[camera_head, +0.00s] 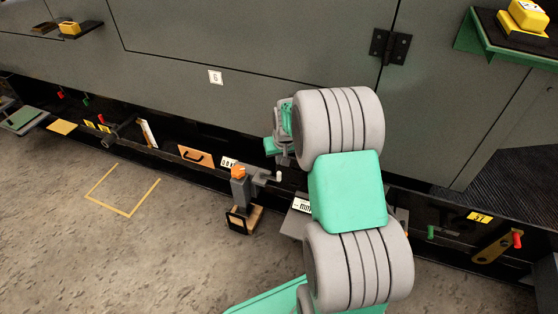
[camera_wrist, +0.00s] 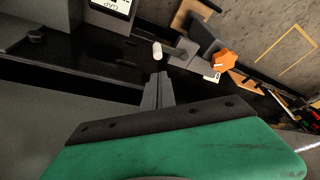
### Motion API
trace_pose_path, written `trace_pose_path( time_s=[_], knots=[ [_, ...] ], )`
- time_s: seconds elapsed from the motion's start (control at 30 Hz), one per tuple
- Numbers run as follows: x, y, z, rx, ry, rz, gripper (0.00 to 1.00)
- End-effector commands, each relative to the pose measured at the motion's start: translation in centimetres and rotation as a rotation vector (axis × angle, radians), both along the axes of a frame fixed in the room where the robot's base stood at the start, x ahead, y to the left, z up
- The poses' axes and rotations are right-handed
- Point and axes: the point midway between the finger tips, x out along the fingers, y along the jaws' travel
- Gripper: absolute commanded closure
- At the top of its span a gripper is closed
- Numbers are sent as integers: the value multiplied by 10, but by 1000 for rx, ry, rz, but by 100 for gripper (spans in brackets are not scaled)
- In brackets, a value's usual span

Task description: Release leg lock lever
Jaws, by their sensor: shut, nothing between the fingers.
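A grey support leg (camera_head: 240,190) stands upright on a wooden block (camera_head: 246,219) beside the enclosure's lower rail. An orange part (camera_head: 238,171) sits on its top; it also shows in the wrist view (camera_wrist: 224,60). A grey crank arm with a white knob (camera_head: 279,177) sticks out to the right of the leg. I cannot tell for sure which part is the lock lever. In the wrist view my gripper (camera_wrist: 163,77) is shut and empty, its tips just short of the white knob (camera_wrist: 157,50) and apart from it. My arm hides most of the gripper in the head view.
The grey enclosure wall (camera_head: 250,90) rises behind the leg, with a black rail along its base. A yellow floor outline (camera_head: 122,210) lies on open concrete at the left.

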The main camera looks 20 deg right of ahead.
Motion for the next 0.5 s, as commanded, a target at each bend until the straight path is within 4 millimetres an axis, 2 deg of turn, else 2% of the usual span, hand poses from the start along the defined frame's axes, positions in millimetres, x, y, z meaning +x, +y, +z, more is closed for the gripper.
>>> trace_pose_path(
  time_s=[0.03, 0.2, 0.33, 0.5],
  knots=[
    [3, 0, -17, 1, 3, 1, 100],
    [15, -1, -49, 0, 1, 2, 100],
    [21, -2, -63, 0, 0, 3, 100],
    [24, -2, -67, 0, -1, 3, 100]
  ],
)
